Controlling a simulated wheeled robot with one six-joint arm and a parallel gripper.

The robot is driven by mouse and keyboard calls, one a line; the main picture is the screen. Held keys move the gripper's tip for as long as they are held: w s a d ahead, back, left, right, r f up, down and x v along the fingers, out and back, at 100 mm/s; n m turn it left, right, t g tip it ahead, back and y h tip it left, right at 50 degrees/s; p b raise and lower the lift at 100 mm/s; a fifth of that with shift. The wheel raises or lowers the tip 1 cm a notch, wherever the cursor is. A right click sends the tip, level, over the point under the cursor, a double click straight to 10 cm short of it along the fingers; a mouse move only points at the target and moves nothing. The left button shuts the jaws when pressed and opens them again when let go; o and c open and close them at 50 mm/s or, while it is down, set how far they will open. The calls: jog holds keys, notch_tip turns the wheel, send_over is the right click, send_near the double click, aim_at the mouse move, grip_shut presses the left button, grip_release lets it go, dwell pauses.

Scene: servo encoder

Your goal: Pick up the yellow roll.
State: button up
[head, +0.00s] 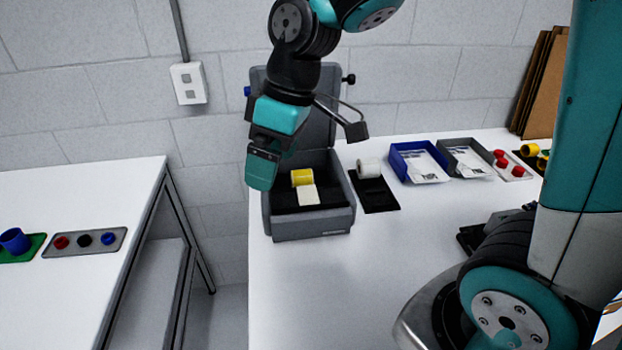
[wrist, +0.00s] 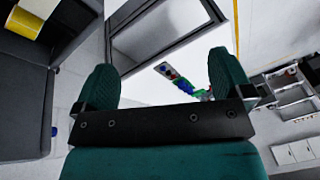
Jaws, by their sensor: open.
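The yellow roll (head: 302,177) sits inside the open grey case (head: 312,228), with a pale strip hanging from its front. The roll also shows at the top left corner of the wrist view (wrist: 28,22), partly cut off. My gripper (head: 262,172) hangs at the left rim of the case, left of the roll and apart from it. In the wrist view my gripper (wrist: 166,75) has its two fingers spread wide with nothing between them.
The case's raised lid stands behind it. A white roll (head: 368,167) on a black mat (head: 376,194), a blue tray (head: 419,178) and a grey tray (head: 487,174) stand to the right. A second table (head: 75,195) is left across a gap. The front tabletop is clear.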

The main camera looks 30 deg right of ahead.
jog(key=w+d+f, duration=0.3)
jog(key=w, duration=0.4)
jog(key=n+h, duration=0.2)
jog(key=n, duration=0.2)
send_over(303, 171)
notch_tip(303, 171, down, 15)
jog(key=shift+a+f, duration=0.15)
notch_tip(303, 171, down, 2)
jog(key=shift+f+p, duration=0.25)
jog(key=shift+p, duration=0.5)
jog(key=shift+f+p, duration=1.4)
jog(key=shift+f, duration=1.4)
jog(key=c, duration=1.1)
